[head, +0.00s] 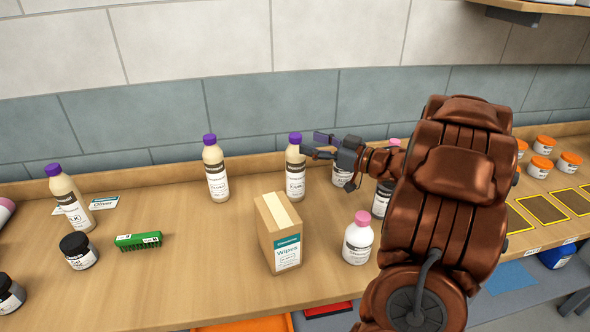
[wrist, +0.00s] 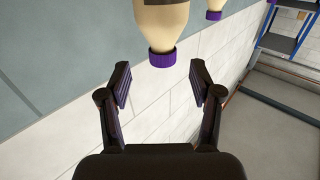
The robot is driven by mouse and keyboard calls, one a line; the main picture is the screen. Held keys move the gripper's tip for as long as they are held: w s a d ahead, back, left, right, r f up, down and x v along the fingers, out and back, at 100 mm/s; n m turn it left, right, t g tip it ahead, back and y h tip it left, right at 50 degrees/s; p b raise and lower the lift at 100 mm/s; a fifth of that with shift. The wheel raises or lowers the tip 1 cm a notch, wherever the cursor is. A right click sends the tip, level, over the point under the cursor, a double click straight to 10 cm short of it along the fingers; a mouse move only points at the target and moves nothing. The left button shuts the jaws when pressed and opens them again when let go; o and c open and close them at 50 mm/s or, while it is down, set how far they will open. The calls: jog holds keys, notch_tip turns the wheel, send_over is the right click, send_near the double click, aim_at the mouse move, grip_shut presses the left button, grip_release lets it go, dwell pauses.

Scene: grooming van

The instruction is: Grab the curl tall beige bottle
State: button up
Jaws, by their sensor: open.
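Three tall beige bottles with purple caps stand on the wooden counter in the head view: one at the left (head: 67,198), one in the middle (head: 215,172), and one further right (head: 295,170). Their label print is too small to read for certain. My gripper (head: 318,146) is beside the top of the right one, just to its right. In the wrist view my gripper (wrist: 159,95) is open and empty. A beige bottle (wrist: 161,18) with its purple cap shows upside down, ahead and between the finger lines. A second purple-capped bottle (wrist: 214,10) shows partly behind it.
A cardboard wipes box (head: 279,232) stands in front of the right beige bottle. A white bottle with a pink cap (head: 357,240) is right of the box. A white container (head: 342,173) stands under my gripper. A green brush (head: 138,241) and dark jar (head: 78,251) are at left.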

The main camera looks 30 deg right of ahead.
aim_at(295, 139)
jog(key=shift+p+x, duration=0.8)
jog(key=shift+x, duration=1.95)
jog(key=shift+a+f, duration=0.15)
grip_shut()
